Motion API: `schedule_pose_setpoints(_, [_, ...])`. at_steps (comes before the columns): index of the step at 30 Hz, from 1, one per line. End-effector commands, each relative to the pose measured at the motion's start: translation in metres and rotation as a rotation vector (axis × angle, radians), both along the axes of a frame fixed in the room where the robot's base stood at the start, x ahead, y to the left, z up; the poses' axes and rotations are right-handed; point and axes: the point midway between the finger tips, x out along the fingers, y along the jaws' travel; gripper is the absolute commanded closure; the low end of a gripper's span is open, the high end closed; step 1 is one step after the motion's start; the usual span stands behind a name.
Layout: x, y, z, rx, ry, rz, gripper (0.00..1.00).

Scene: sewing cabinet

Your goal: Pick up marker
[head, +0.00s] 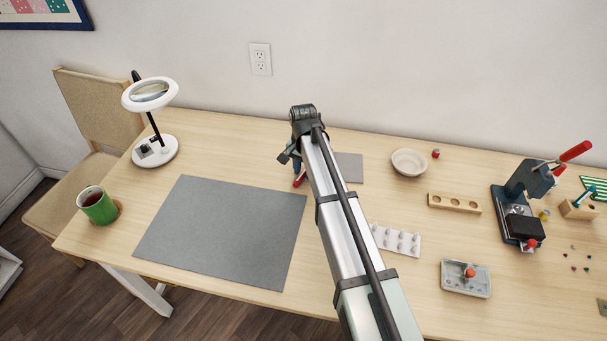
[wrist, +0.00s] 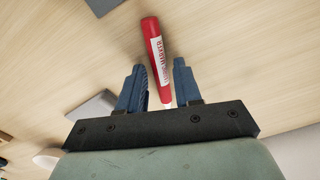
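A red marker (wrist: 156,52) with a white label stands out between and beyond the fingers of my gripper (wrist: 160,82) in the wrist view. The fingers are apart, and a gap shows between the marker and the right finger. The marker lies closer to the left finger; whether it touches that finger I cannot tell. In the head view a small red part of the marker (head: 299,181) shows on the table beside my gripper (head: 293,165). My arm hides much of the area around it.
A grey mat (head: 220,230) lies left of my arm, and a smaller grey pad (head: 349,167) lies just right of it. A bowl (head: 410,162), a wooden block with holes (head: 454,203), a white peg tray (head: 397,239) and a press (head: 523,205) stand further right.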

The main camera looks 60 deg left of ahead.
Motion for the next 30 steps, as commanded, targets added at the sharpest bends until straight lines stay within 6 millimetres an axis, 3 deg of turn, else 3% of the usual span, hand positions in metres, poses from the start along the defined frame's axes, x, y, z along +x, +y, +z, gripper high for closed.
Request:
schedule_pose_setpoints(10, [0.0, 0.0, 0.0, 0.0, 0.0, 0.0, 1.0])
schedule_pose_setpoints(23, [0.0, 0.0, 0.004, 0.0, 0.0, 0.0, 1.0])
schedule_pose_setpoints(30, [0.0, 0.001, 0.037, 0.001, 0.0, 0.0, 1.0])
